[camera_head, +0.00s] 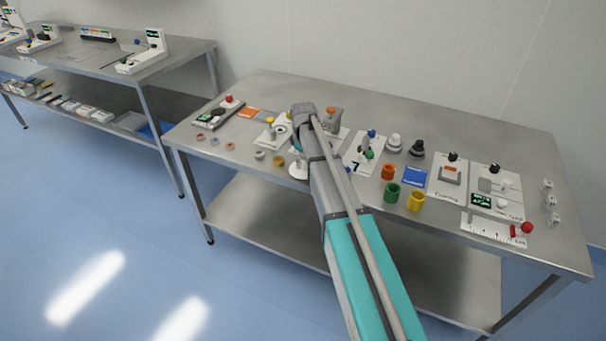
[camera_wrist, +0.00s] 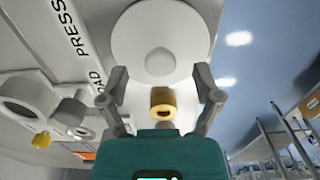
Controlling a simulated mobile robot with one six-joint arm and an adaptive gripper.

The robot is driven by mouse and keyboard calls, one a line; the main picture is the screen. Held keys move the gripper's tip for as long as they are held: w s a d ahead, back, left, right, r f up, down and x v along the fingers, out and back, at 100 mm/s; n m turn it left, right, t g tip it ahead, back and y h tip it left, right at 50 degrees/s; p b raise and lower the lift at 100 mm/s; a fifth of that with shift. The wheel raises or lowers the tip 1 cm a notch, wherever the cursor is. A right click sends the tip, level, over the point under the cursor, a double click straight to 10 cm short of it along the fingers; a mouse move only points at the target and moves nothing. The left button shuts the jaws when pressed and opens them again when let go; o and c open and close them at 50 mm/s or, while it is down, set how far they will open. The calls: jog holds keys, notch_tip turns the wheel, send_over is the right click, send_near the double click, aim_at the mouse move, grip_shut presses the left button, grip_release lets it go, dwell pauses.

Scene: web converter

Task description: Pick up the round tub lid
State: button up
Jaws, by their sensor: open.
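The round tub lid is a white disc (camera_wrist: 125,40) with a raised round knob (camera_wrist: 160,62) at its centre, filling the upper middle of the wrist view. My gripper (camera_wrist: 160,74) is open, with one finger on each side of the knob in the picture and nothing held. I cannot tell how far the fingertips are from the lid. In the head view, a white round piece, seemingly the lid (camera_head: 298,171), shows at the table's front edge, partly behind my arm. My fingers are not clear there.
A yellow ring (camera_wrist: 163,103) shows between my fingers in the wrist view. A press panel with printed words (camera_wrist: 75,35) lies to the left. On the steel table (camera_head: 440,105) stand a green cup (camera_head: 391,192), a yellow cup (camera_head: 415,201) and several fixtures right of my arm.

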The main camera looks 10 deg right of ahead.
jog(key=shift+f+b, duration=0.75)
jog(key=shift+f, duration=0.3)
jog(key=c, duration=1)
